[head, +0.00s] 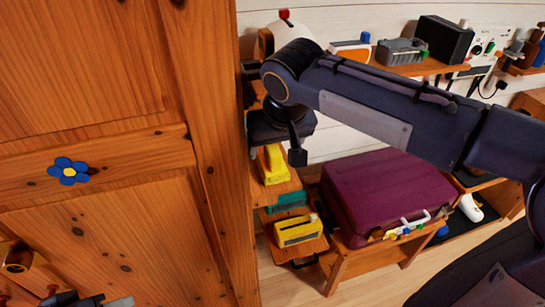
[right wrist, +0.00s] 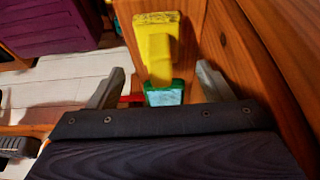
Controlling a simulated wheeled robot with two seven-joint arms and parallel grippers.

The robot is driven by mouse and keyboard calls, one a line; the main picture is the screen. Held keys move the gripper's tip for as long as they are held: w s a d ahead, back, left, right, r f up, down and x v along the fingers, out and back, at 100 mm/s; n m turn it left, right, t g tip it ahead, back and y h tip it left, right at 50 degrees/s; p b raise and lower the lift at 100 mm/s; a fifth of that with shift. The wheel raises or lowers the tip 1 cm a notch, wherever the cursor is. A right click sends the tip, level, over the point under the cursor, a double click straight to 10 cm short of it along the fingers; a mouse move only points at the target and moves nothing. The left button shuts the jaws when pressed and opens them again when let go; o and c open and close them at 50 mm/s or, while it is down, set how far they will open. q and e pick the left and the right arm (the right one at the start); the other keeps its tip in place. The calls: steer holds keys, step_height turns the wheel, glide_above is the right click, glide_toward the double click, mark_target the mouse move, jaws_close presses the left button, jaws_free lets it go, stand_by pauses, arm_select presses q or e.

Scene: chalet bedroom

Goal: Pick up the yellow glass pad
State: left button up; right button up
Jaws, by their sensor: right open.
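The yellow glass pad (head: 272,163) is a yellow block with a raised grip, on a wooden shelf beside the wardrobe. In the right wrist view the yellow pad (right wrist: 157,45) lies ahead, between the lines of the two fingers. My right gripper (head: 283,146) is just above the pad in the head view, partly covering its surroundings. In the wrist view the right gripper (right wrist: 159,78) is open, with nothing held between its fingers. A green piece with a pale face (right wrist: 164,94) shows at the pad's near end. My left gripper is not recognizable in these views.
A teal block (head: 287,200) and another yellow item (head: 297,231) sit on lower shelves. A purple suitcase (head: 385,190) lies on a low bench to the right. The wooden wardrobe (head: 90,215) stands close on the left. An upper shelf (head: 425,68) holds several devices.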

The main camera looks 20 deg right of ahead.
mark_target(275, 151)
steer(key=shift+x, duration=2.65)
steer(key=shift+w+r, duration=0.1)
steer(key=shift+c, duration=0.4)
steer(key=c, duration=0.8)
steer(key=shift+c, duration=0.2)
steer(key=shift+r, duration=0.15)
steer(key=shift+s+r+b, duration=0.1)
steer(key=shift+s+b, duration=0.2)
steer(key=shift+s, duration=0.05)
steer(key=s+b, duration=0.4)
steer(key=s, duration=1.3)
steer(key=shift+s+d, duration=0.2)
steer(key=shift+d, duration=0.15)
